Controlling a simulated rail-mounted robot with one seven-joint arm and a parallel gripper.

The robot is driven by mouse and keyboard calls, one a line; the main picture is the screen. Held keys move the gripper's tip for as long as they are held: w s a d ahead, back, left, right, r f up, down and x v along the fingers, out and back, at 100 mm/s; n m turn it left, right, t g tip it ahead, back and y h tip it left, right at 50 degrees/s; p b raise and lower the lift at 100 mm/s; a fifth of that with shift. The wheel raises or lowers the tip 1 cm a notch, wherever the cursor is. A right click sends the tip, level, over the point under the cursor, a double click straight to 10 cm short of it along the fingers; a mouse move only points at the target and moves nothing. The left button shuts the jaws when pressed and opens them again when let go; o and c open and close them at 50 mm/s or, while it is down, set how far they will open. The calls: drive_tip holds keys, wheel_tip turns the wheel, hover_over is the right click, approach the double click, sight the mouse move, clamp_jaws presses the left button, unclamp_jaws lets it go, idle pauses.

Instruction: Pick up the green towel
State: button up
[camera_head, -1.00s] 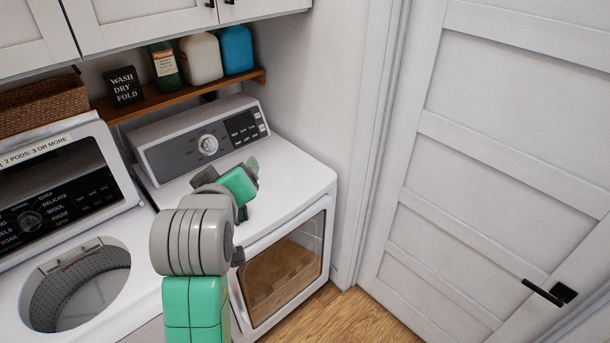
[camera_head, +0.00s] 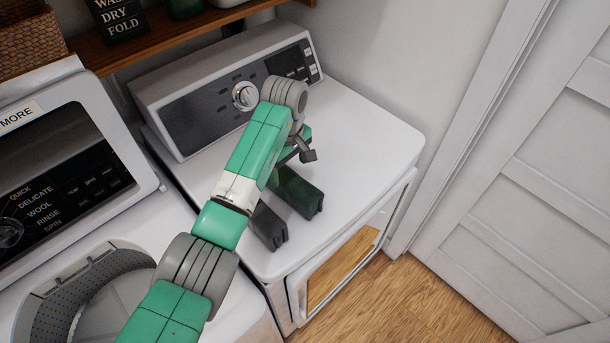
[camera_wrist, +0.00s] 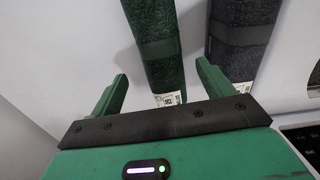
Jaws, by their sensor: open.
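A dark green folded towel (camera_head: 300,190) lies on the white dryer top near its front edge. In the wrist view the green towel (camera_wrist: 152,45) runs up from between my fingers, with a white tag at its near end. A dark grey towel (camera_head: 267,226) lies to its left in the head view; it is on the right in the wrist view (camera_wrist: 238,40). My gripper (camera_wrist: 162,72) is open, its two green fingers to either side of the green towel's tagged end, holding nothing. In the head view my arm partly hides my gripper and the towel's far end.
The dryer top (camera_head: 370,140) is clear to the right of the towels. The dryer's control panel (camera_head: 228,90) rises behind. A washer (camera_head: 75,165) with an open lid stands left. A wooden shelf (camera_head: 160,42) hangs above, and a white door (camera_head: 540,170) stands right.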

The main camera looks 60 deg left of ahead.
sight(290, 186)
drive_tip(key=shift+d+f, duration=0.2)
drive_tip(key=shift+d, duration=0.1)
wheel_tip(290, 186, down, 2)
drive_tip(key=shift+a+f, duration=0.1)
wheel_tip(290, 186, down, 5)
drive_tip(key=shift+s+f+b, duration=0.15)
drive_tip(key=shift+b, duration=0.7)
drive_tip(key=c, duration=1.3)
drive_tip(key=shift+o, duration=0.2)
wheel_tip(290, 186, up, 10)
drive_tip(key=shift+r+p, duration=0.1)
drive_tip(key=shift+p, duration=0.9)
